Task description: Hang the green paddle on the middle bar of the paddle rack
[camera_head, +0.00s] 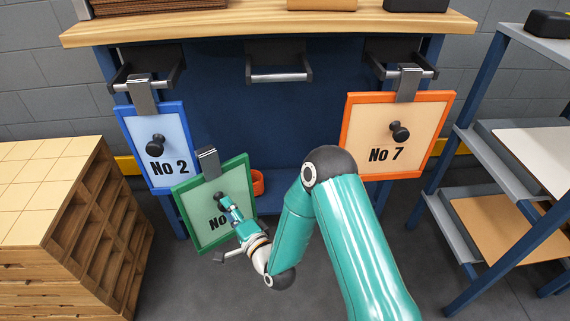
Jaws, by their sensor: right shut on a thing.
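The green paddle (239,179) has a green frame, a pale green face partly hidden by my arm, a black knob and a grey metal hook (208,162) at its top. My right gripper (223,203) is shut on the paddle's knob and holds it tilted, below and left of the middle bar. The middle bar (279,77) of the rack (225,110) is empty. The blue No 2 paddle (178,124) hangs on the left bar (122,87). The orange No 7 paddle (420,115) hangs on the right bar (425,74). My left gripper is out of view.
A wooden cubby block (50,185) stands at the left. A blue-legged shelf (490,175) with boards stands at the right. A wooden top (260,22) overhangs the bars. An orange ring-shaped thing (258,183) sits low behind the green paddle. The space before the middle bar is clear.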

